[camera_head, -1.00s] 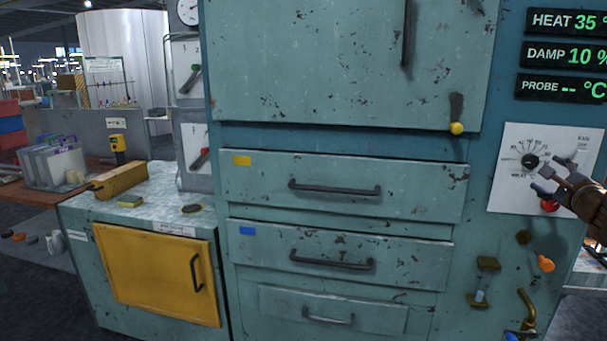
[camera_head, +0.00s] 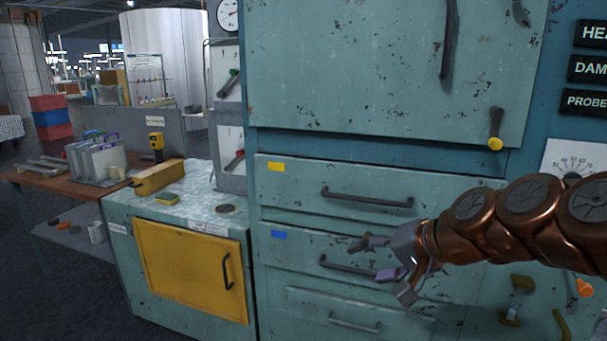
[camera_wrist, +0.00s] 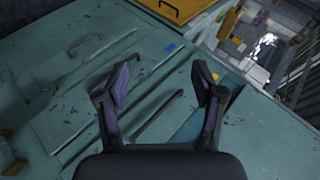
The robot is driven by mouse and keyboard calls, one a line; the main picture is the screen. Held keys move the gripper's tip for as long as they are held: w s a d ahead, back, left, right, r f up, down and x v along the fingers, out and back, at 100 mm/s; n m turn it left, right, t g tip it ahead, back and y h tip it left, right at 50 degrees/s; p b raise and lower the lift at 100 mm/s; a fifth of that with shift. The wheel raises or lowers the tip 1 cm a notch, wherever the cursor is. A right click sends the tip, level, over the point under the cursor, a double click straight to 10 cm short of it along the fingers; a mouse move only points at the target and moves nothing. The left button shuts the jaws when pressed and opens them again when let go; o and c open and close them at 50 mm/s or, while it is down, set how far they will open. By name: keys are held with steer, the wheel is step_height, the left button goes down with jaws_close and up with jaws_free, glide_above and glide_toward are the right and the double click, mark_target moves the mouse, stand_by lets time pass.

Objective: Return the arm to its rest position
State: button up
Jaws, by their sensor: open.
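My gripper (camera_head: 386,268) is at the end of my copper-coloured arm, which reaches in from the right in the head view. It is open and empty, in front of the teal cabinet's drawers. It overlaps the right part of the blue-tagged drawer's handle (camera_head: 345,264) in the picture; I cannot tell the gap. In the wrist view my gripper (camera_wrist: 165,85) shows two spread fingers with nothing between them, and the teal drawer fronts (camera_wrist: 105,85) lie beyond, tilted.
The teal cabinet (camera_head: 380,85) fills the middle and right. A low counter with a yellow door (camera_head: 190,270) stands left of it. A wooden table (camera_head: 50,182) with a file rack (camera_head: 95,162) is further left. Dark floor (camera_head: 25,250) is open at the left.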

steer(key=s+a+f+n+g+h+p, duration=0.1)
steer(key=s+f+n+g+h, duration=0.1)
steer(key=s+f, duration=0.4)
steer(key=s+f+n+g+h, duration=0.1)
steer(key=s+f+g, duration=0.2)
steer(key=s, duration=0.5)
steer(key=s+d+f+n+g+h, duration=0.1)
steer(key=s+d+f+g+h, duration=0.1)
steer(key=s, duration=0.5)
steer(key=s+d+f+g+h+p, duration=0.1)
steer(key=s+d+f+g+h, duration=0.1)
steer(key=s+d, duration=0.3)
steer(key=shift+s+f+n, duration=0.4)
steer(key=shift+s+f, duration=0.45)
steer(key=shift+s, duration=0.3)
